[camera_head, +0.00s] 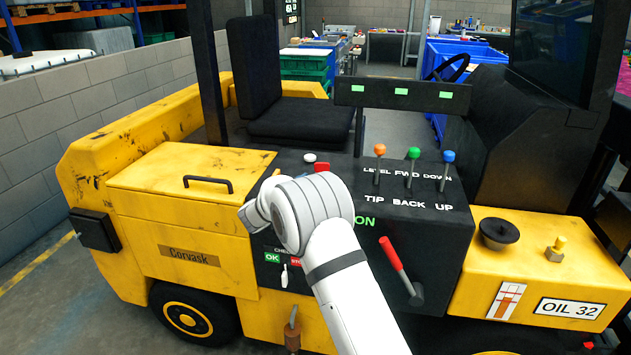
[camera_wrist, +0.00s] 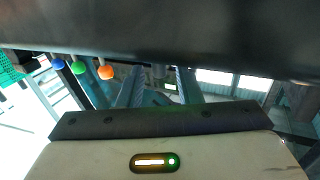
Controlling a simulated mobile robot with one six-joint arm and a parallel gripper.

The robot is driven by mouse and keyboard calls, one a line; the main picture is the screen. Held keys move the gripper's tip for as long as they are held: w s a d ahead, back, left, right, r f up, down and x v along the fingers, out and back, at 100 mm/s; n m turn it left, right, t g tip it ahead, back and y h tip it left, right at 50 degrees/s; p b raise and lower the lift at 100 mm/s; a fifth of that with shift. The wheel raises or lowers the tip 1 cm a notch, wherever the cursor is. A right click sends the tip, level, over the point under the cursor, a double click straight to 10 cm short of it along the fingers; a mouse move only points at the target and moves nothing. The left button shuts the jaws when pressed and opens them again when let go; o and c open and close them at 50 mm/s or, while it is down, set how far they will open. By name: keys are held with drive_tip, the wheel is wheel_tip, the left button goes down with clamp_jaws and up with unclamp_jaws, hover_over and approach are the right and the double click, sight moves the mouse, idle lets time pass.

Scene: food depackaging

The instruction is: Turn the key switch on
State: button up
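The key switch is not seen clearly in either view. A green ON label (camera_head: 364,221) shows on the dark control panel (camera_head: 430,225), just right of my arm, and my arm hides the panel area left of it. In the head view my wrist is in front of the panel and my fingers are hidden behind it. In the wrist view my gripper (camera_wrist: 160,85) shows two fingers standing apart. I see nothing clearly held between them; the area there is dim and small.
Orange (camera_head: 380,150), green (camera_head: 414,153) and blue (camera_head: 448,156) knobbed levers stand on the panel. A red-handled lever (camera_head: 391,252) is right of my arm. A white toggle (camera_head: 284,275) sits below an OK label. A black seat (camera_head: 300,120) is behind.

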drive_tip(key=v, duration=0.6)
drive_tip(key=shift+b, duration=0.3)
